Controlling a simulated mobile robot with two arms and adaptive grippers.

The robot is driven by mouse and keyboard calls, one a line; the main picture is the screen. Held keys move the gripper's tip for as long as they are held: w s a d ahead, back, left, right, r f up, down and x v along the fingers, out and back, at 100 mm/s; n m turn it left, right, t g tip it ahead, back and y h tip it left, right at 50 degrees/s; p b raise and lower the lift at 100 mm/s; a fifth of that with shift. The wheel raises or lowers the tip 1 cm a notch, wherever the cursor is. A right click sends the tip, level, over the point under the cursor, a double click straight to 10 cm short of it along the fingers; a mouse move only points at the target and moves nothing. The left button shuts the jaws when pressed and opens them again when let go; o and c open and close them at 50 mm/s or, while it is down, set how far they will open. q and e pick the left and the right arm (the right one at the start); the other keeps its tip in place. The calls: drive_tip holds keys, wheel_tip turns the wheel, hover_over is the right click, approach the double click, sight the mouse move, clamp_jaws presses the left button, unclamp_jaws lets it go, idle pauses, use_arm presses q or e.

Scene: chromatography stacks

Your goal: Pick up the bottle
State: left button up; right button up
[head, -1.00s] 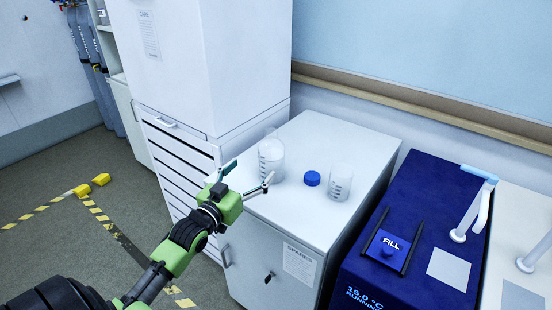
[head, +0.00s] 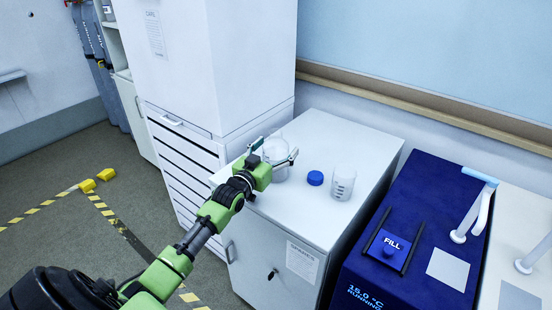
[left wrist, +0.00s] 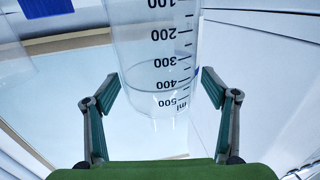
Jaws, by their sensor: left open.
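The bottle (head: 276,147) is a clear vessel standing upright on the white cabinet top (head: 318,125). In the left wrist view, the bottle (left wrist: 160,60) fills the middle, with black volume marks up to 500 ml. My left gripper (head: 273,150) is open, with its fingers on either side of the bottle. The gripper hides part of the bottle in the head view. My right gripper is not in view.
A blue cap (head: 315,178) and a smaller clear beaker (head: 342,184) stand right of the bottle. A tall white cabinet (head: 253,60) rises close behind on the left. A dark blue machine (head: 425,220) stands right of the cabinet.

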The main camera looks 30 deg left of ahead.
use_arm(q)
drive_tip(key=c, duration=1.6)
drive_tip(key=shift+a+r, duration=0.1)
drive_tip(key=shift+r, duration=0.1)
drive_tip(key=c, duration=0.3)
